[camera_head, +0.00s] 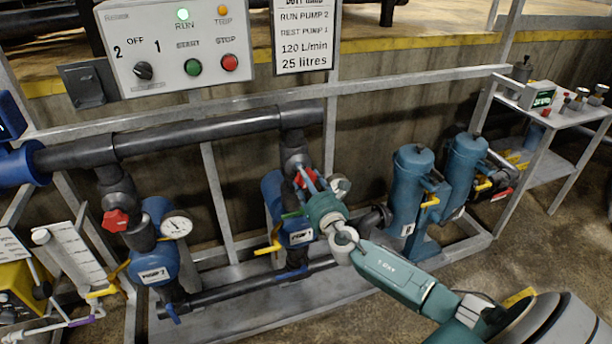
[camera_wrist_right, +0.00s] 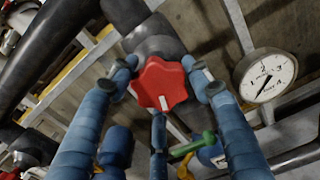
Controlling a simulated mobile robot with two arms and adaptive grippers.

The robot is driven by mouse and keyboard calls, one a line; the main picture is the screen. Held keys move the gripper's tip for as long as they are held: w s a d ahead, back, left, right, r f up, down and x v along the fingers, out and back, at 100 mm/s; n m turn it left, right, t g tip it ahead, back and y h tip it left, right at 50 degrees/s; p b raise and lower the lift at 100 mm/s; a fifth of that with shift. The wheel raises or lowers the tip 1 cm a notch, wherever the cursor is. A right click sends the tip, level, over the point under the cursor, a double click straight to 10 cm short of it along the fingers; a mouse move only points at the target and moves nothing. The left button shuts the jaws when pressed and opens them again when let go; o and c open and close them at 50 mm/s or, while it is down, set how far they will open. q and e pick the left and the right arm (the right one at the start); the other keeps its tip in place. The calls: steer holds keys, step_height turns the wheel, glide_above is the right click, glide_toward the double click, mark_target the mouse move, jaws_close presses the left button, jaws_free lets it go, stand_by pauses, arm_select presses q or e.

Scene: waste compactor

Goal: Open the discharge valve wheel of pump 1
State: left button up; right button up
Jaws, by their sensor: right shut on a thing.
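The red discharge valve wheel of pump 1 (camera_head: 300,180) is on the dark pipe above the blue pump 1 body (camera_head: 297,232). In the head view it is mostly hidden by my right gripper (camera_head: 311,181). In the right wrist view the lobed red wheel (camera_wrist_right: 163,80) sits between the blue fingers of my right gripper (camera_wrist_right: 160,88), with a white mark on its lower edge. The fingers are closed around its rim, one on each side and one below. My left gripper is not in view.
Pump 2 (camera_head: 153,268) stands to the left with its own red wheel (camera_head: 116,220) and a gauge (camera_head: 176,225). A control panel (camera_head: 176,48) with a lit green lamp hangs above. Another gauge (camera_wrist_right: 264,75) is close to the right of my fingers. Blue filter housings (camera_head: 408,190) stand to the right.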

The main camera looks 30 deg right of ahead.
steer(key=n, duration=0.2)
steer(key=n+p, duration=0.1)
steer(key=n, duration=0.1)
steer(key=n+p, duration=0.1)
steer(key=shift+s+a+f+n, duration=0.1)
steer(key=shift+f+n, duration=0.15)
steer(key=shift+n, duration=0.15)
steer(key=n+p, duration=0.3)
steer(key=n, duration=0.2)
steer(key=n+p, duration=0.3)
steer(key=n, duration=0.3)
steer(key=shift+n, duration=0.3)
steer(key=n+p, duration=0.2)
steer(key=n, duration=0.3)
steer(key=shift+d+p, duration=0.2)
steer(key=shift+p, duration=0.1)
steer(key=shift+r, duration=0.1)
steer(key=o, duration=1.2)
steer(key=shift+d+r, duration=0.1)
steer(key=shift+d, duration=0.05)
steer(key=shift+s, duration=0.15)
steer(key=v, duration=1.1)
steer(key=shift+s, duration=0.35)
